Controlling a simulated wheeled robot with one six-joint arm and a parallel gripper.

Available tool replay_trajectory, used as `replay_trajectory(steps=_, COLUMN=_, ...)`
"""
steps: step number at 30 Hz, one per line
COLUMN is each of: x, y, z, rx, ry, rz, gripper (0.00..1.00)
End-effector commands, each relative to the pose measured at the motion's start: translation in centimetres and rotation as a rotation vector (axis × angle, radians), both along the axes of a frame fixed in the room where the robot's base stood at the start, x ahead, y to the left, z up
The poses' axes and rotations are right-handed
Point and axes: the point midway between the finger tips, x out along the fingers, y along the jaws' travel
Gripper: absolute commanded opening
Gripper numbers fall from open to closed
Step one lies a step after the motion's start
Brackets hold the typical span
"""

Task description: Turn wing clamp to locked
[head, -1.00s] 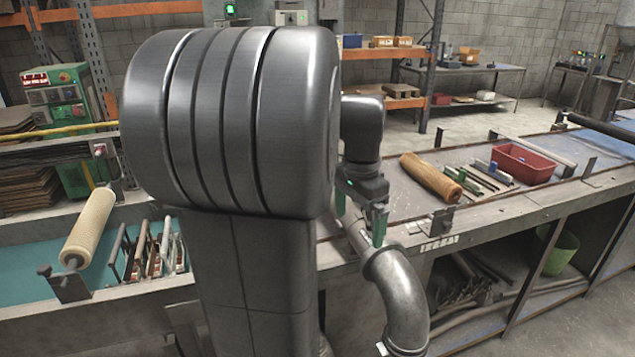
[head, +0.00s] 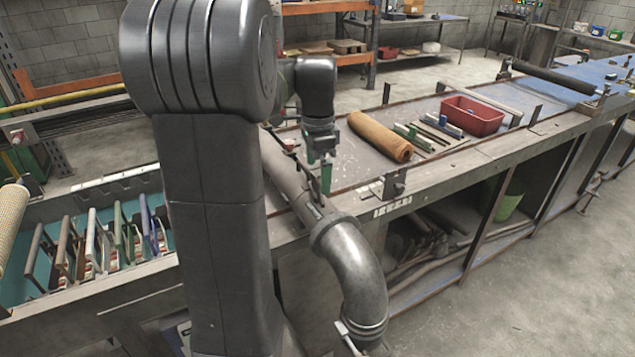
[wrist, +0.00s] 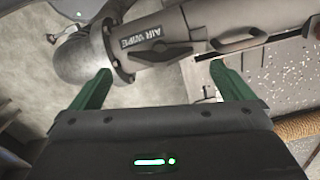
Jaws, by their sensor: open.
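The grey air-wipe tube (wrist: 165,35), lettered AIR WIPE, crosses the upper wrist view. A dark wing-shaped lever (wrist: 155,53), which looks like the wing clamp, lies roughly along the tube below the lettering. In the head view the tube (head: 288,185) runs into a flanged elbow pipe (head: 345,262); the wing is too small to make out there. My gripper (wrist: 160,73) is open and empty, its green fingers spread either side of the wing in the picture. I see no contact. In the head view my gripper (head: 318,172) hangs at the tube, near the elbow.
A second dark handle (wrist: 240,40) sits further right along the tube. On the bench are a brown roll (head: 380,137), several tools and a red bin (head: 472,116). A metal bracket (head: 394,185) stands at the bench's front edge. Open floor lies at right front.

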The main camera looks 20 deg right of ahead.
Motion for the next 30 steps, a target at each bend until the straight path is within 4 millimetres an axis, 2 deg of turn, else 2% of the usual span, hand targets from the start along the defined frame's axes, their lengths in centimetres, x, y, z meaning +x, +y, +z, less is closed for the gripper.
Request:
replay_trajectory(steps=3, x=-0.1, y=0.1, z=-2.1, rx=0.001, ry=0.003, rz=0.0, gripper=1.0)
replay_trajectory(steps=9, x=0.0, y=0.0, z=-4.2, rx=0.0, ry=0.0, rz=0.001, gripper=1.0)
replay_trajectory(steps=20, x=0.0, y=0.0, z=-4.6, rx=0.0, ry=-0.001, rz=0.001, gripper=1.0)
replay_trajectory(steps=26, x=0.0, y=0.0, z=-4.6, rx=0.0, ry=-0.001, rz=0.001, gripper=0.61)
replay_trajectory(steps=27, x=0.0, y=0.0, z=-4.6, rx=0.0, ry=-0.001, rz=0.001, gripper=0.57)
replay_trajectory(steps=30, x=0.0, y=0.0, z=-4.6, rx=0.0, ry=-0.001, rz=0.008, gripper=0.57)
